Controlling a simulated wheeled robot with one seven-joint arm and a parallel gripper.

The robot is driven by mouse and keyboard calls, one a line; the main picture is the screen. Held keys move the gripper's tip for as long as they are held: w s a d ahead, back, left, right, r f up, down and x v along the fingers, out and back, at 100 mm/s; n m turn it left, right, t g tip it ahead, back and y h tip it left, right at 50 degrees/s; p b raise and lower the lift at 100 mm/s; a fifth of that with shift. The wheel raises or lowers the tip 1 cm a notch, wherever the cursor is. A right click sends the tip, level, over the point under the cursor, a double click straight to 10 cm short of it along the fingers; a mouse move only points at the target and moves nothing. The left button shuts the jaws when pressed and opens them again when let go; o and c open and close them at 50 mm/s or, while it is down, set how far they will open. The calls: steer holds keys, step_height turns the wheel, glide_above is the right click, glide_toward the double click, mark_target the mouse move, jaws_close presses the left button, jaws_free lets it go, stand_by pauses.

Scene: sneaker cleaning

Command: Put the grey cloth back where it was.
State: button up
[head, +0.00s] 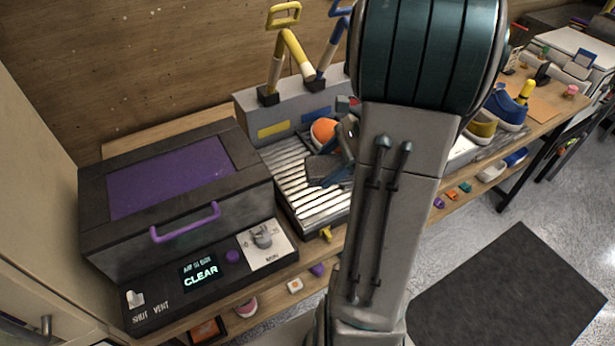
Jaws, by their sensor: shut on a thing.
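A grey cloth (325,171) shows as a dark grey piece over the white slatted rack (310,207), just left of my arm. My gripper (346,136) is partly hidden behind my own forearm. It is shut on the grey cloth, though the fingertips are hard to make out. I cannot tell whether the cloth touches the slats. An orange rounded thing (323,130) is just beyond the cloth, at the back of the rack.
A dark box with a purple window (170,175) and a display reading CLEAR stands left of the rack. A grey block with yellow and blue levers (285,50) stands behind it. Shoes (505,107) sit on the bench at right. A lower shelf holds small items.

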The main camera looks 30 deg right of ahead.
mark_target(308, 167)
steer(key=w+a+f, duration=0.2)
steer(key=w+f, duration=0.1)
steer(key=w, duration=0.1)
steer(key=shift+a, duration=0.4)
step_height(308, 167, down, 4)
steer(key=shift+f, duration=0.6)
steer(key=o, duration=1.3)
steer(key=shift+r, duration=0.1)
steer(key=shift+c, duration=0.2)
